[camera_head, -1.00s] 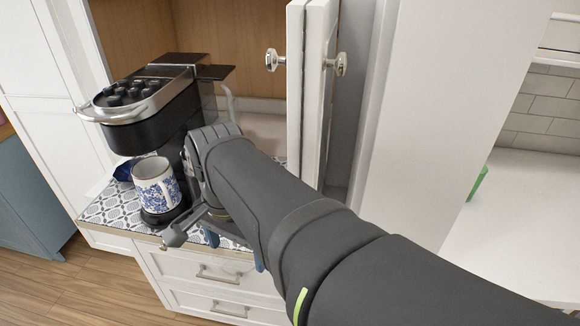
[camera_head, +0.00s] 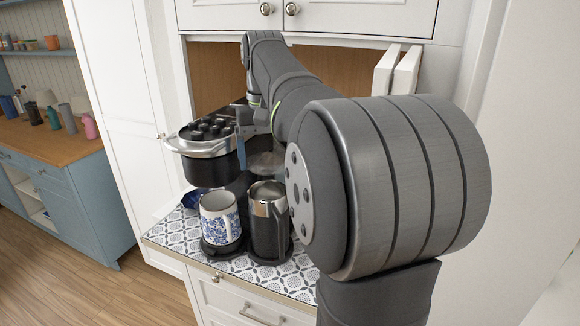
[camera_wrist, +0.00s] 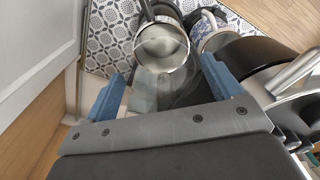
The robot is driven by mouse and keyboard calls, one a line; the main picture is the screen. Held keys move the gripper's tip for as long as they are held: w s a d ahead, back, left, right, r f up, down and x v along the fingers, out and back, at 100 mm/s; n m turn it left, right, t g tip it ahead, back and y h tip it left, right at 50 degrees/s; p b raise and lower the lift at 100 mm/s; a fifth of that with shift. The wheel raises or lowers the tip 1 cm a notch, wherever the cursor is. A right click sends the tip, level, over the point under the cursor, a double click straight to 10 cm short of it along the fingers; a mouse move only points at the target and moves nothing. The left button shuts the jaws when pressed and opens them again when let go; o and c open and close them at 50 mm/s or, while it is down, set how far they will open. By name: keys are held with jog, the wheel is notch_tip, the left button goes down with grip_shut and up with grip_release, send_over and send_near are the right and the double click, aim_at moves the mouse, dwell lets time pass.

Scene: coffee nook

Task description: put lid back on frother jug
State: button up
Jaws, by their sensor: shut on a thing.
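The frother jug (camera_head: 268,222) is a dark cylinder with a shiny metal top, upright on the counter right of the blue-and-white mug. From above its metal interior (camera_wrist: 163,45) shows, with the handle pointing away. My gripper (camera_wrist: 160,88) has blue fingers spread wide and shut on a clear, see-through lid (camera_wrist: 153,92), whose outline is faint. In the head view the lid (camera_head: 265,160) shows as a pale translucent shape above the jug, apart from it. My gripper (camera_head: 251,148) is there beside the coffee machine, partly hidden by my arm.
The coffee machine (camera_head: 205,160) stands close on the left, its head near my gripper. The mug (camera_head: 220,218) sits on its drip base. A patterned counter (camera_head: 170,235) has little free room. Open cabinet doors (camera_head: 398,72) stand behind at right.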

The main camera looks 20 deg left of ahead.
jog(key=shift+w+a, duration=0.15)
jog(key=shift+w, duration=0.1)
notch_tip(320, 180, down, 6)
dwell(0.5)
jog(key=shift+f, duration=0.25)
dwell(1.7)
jog(key=o, duration=0.8)
jog(key=shift+r, duration=3.5)
jog(key=shift+c, duration=0.3)
